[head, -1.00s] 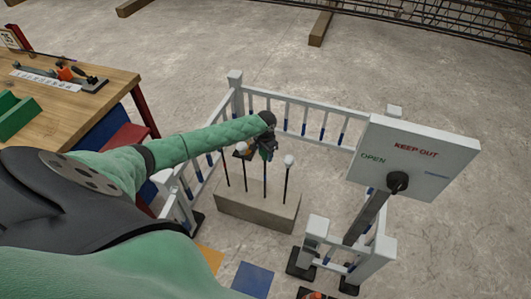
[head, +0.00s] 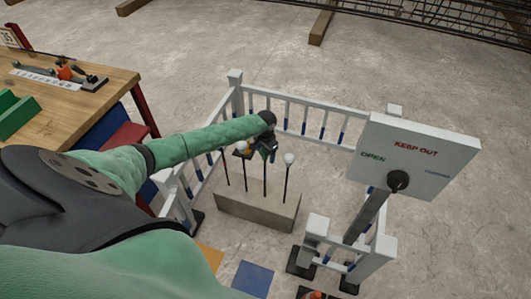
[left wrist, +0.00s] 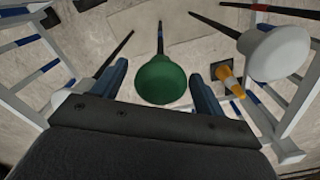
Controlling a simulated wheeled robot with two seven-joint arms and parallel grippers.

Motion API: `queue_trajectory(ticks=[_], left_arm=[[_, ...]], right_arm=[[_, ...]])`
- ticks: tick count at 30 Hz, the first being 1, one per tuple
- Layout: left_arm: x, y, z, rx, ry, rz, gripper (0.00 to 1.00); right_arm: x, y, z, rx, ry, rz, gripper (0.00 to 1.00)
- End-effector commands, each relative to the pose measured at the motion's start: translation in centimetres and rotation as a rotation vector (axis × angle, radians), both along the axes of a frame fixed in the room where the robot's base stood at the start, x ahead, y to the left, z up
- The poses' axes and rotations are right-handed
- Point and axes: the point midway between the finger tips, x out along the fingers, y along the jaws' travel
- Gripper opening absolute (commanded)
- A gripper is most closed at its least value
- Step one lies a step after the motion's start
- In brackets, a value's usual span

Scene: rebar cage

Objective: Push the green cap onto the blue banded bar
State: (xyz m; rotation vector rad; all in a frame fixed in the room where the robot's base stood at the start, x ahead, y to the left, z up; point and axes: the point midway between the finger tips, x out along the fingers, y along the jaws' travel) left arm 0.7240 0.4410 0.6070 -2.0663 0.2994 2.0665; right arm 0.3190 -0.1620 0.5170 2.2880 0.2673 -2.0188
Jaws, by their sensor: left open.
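The green cap (left wrist: 161,80) shows in the left wrist view, at the top end of a dark bar with a blue band (left wrist: 160,38). How far the cap is seated on the bar cannot be told. My left gripper (left wrist: 158,80) is open, with one finger on each side of the cap and visible gaps between. In the head view my left gripper (head: 268,154) is over the blue banded bar (head: 265,180), which stands upright in a concrete block (head: 257,209). The gripper mostly hides the green cap there. My right gripper is not in view.
White-capped bars stand beside it, one with a cap (head: 289,159) to the right. A white railing (head: 310,125) surrounds the block, with a KEEP OUT sign (head: 412,165) at right. A workbench (head: 75,90) stands left.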

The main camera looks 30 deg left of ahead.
Motion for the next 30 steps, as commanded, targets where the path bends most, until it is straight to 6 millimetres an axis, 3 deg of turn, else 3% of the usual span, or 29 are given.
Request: queue_trajectory(ticks=[9, 30], left_arm=[[0.0, 0.0, 0.0, 0.0, 0.0, 0.0, 0.72], [0.0, 0.0, 7.3, 0.0, 0.0, 0.0, 0.72]], right_arm=[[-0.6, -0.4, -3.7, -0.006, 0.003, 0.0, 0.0], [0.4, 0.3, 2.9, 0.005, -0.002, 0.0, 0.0]])
